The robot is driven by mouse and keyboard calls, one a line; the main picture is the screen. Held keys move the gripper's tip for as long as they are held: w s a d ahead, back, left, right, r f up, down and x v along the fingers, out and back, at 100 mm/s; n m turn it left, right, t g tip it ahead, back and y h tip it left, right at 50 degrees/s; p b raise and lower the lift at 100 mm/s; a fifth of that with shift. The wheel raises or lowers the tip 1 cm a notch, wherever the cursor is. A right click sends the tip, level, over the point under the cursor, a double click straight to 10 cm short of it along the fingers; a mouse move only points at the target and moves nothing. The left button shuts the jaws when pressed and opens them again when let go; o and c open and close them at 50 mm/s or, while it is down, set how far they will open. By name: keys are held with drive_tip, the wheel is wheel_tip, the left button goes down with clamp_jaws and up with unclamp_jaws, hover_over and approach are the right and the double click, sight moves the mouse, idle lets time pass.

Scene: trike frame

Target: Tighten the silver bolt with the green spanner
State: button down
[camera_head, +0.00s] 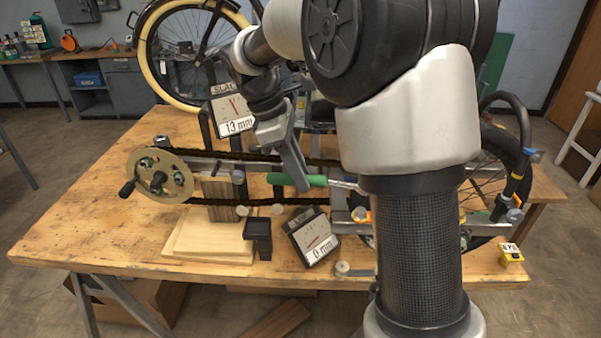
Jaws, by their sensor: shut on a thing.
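My gripper (302,184) points down and is shut on the green handle. The spanner's right end goes behind my arm, so its head is hidden. I cannot pick out the silver bolt for certain; it may be hidden behind my arm.
A chain runs from a crank wheel (160,177) on the left toward a spoked wheel (490,165) on the right. Gauges reading 13 mm (232,115) and 0 mm (313,238) stand near the frame. The wooden table (80,220) is clear at front left.

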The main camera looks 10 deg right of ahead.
drive_tip(key=shift+r+p, duration=0.15)
drive_tip(key=shift+p, duration=0.3)
drive_tip(key=shift+f+b, duration=1.35)
drive_tip(key=shift+f, duration=1.4)
drive_tip(key=shift+p, duration=0.9)
drive_tip(key=shift+f+b, duration=0.55)
drive_tip(key=shift+f, duration=0.55)
drive_tip(key=c, duration=2.4)
unclamp_jaws()
clamp_jaws()
drive_tip(key=shift+w+d+m+g+p, duration=0.15)
drive_tip(key=shift+w+d+m+p, duration=0.05)
drive_tip(key=shift+w+m+p, duration=0.25)
drive_tip(key=shift+w+d+m+g+p, duration=0.2)
drive_tip(key=shift+w+m+p, duration=0.15)
drive_tip(key=shift+w+p, duration=0.2)
